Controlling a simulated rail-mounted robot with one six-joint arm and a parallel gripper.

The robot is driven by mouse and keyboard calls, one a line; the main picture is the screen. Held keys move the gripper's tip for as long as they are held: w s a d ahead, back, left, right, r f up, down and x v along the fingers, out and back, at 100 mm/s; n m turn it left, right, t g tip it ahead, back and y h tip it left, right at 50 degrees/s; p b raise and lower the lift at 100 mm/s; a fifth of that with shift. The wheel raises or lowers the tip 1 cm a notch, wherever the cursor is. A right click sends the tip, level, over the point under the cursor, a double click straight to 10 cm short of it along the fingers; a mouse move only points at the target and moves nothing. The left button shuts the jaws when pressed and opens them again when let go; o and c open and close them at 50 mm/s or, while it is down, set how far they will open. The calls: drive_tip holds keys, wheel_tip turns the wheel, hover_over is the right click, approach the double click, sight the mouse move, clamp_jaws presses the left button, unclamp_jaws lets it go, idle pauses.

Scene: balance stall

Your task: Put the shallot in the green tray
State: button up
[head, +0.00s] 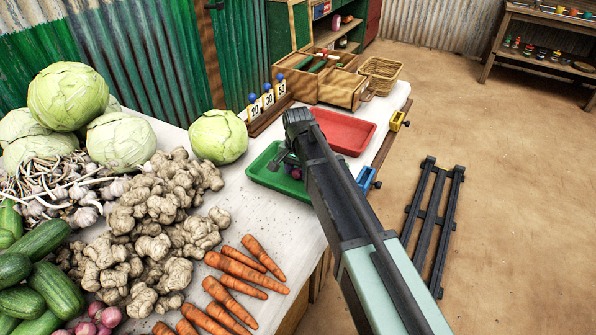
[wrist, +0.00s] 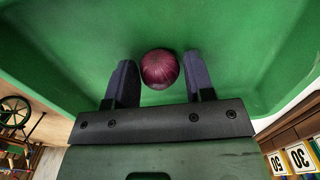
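The green tray (head: 262,178) lies on the white table, and its green floor fills most of the wrist view (wrist: 60,55). A round purple-red shallot (wrist: 159,68) is on the tray floor in the wrist view. My gripper (wrist: 160,80) is open, with one finger on each side of the shallot and narrow gaps showing between. In the head view my gripper (head: 287,160) is low over the green tray, and my arm hides part of the tray. A bit of purple (head: 294,172) shows there beside the fingers.
A red tray (head: 345,130) lies just behind the green one. Number cards (head: 267,100) and a wooden box (head: 318,78) stand at the back. Ginger (head: 150,215), carrots (head: 235,268) and a cabbage (head: 219,137) crowd the left. Blue (head: 367,178) and yellow (head: 397,121) pieces sit at the right edge.

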drive_tip(key=shift+o, duration=1.1)
wheel_tip(320, 180, up, 13)
drive_tip(key=p, duration=1.2)
drive_tip(key=shift+f, duration=0.2)
drive_tip(key=shift+f, duration=0.1)
drive_tip(key=s+d+n, duration=0.5)
drive_tip(key=s+d, duration=1.4)
drive_tip(key=s, duration=0.3)
drive_tip(key=shift+d, duration=0.15)
